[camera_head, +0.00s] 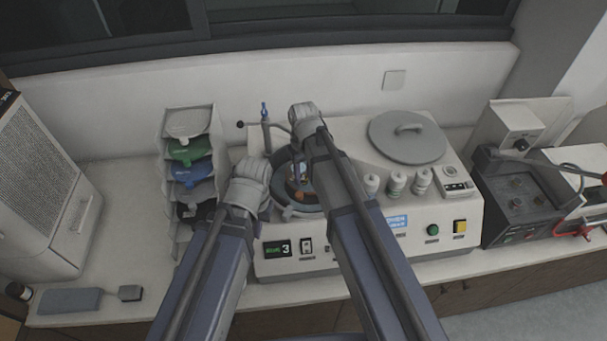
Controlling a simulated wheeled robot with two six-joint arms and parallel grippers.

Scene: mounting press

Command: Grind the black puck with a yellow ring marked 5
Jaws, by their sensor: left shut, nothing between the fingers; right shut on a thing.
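The grinding machine (345,235) stands in the middle of the counter, with a green display reading 3 (276,249). Its left bowl (290,212) is open and partly hidden by my arms. My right gripper (299,174) points down over this bowl and is shut on a small dark thing with an orange-yellow tint, apparently the puck (299,192). Its mark 5 cannot be read, and I cannot tell whether it touches the disc. My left gripper (264,204) is shut and empty at the bowl's left edge, mostly hidden behind its wrist.
A grey lid (407,137) covers the machine's right bowl. A rack (186,150) with coloured discs stands left of the machine. A black-fronted device (520,205) is at right, a white vented unit (45,185) at left.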

